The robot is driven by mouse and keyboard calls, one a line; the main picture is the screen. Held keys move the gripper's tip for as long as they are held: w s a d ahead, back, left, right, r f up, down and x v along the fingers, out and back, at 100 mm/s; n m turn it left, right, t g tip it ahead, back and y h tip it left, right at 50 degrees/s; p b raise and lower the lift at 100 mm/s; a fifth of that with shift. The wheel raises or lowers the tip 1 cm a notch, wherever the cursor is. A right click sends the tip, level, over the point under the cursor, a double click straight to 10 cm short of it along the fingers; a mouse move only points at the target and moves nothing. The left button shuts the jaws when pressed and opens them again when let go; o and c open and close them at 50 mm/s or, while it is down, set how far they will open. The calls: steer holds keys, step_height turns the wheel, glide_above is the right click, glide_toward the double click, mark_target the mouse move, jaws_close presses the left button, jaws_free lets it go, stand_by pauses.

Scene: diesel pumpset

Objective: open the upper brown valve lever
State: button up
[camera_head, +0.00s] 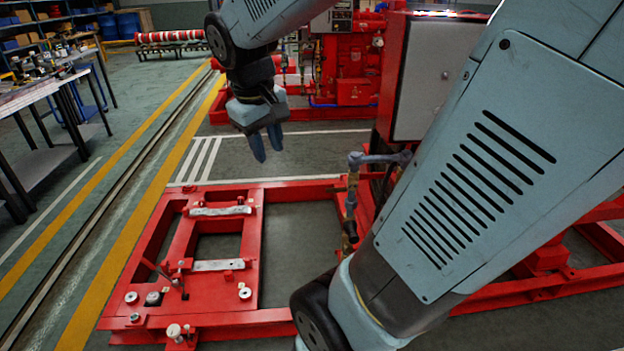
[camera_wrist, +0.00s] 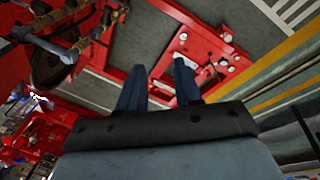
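My gripper (camera_head: 266,147) hangs in the air at upper centre in the head view, fingers pointing down. The two blue fingers are apart with nothing between them, as the wrist view (camera_wrist: 158,70) also shows. A thin upright pipe with brown valve parts (camera_head: 352,181) stands to the right of and below my gripper in the head view, well apart from it. A second brown fitting (camera_head: 349,230) sits lower on this pipe. In the wrist view the brownish pipework (camera_wrist: 62,20) is at upper left, clear of the fingers. The upper lever's exact outline is too small to tell.
A red skid frame (camera_head: 255,240) lies on the floor below my gripper. A grey cabinet (camera_head: 425,80) and a red engine (camera_head: 350,60) stand behind the pipe. A workbench (camera_head: 40,95) is at far left. My arm covers much of the right side.

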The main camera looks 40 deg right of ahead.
steer(key=w+d+f+n+g+h, duration=0.25)
steer(key=w+d+f+g, duration=0.25)
steer(key=w+d+f, duration=0.25)
steer(key=n+g+h, duration=0.6)
steer(key=n+h, duration=0.2)
steer(key=h, duration=0.3)
glide_toward(347, 188)
steer(key=x, duration=0.7)
steer(key=shift+s+d, duration=0.1)
steer(key=shift+d, duration=0.35)
steer(key=shift+y, duration=0.25)
jaws_close()
steer(key=shift+f, duration=0.1)
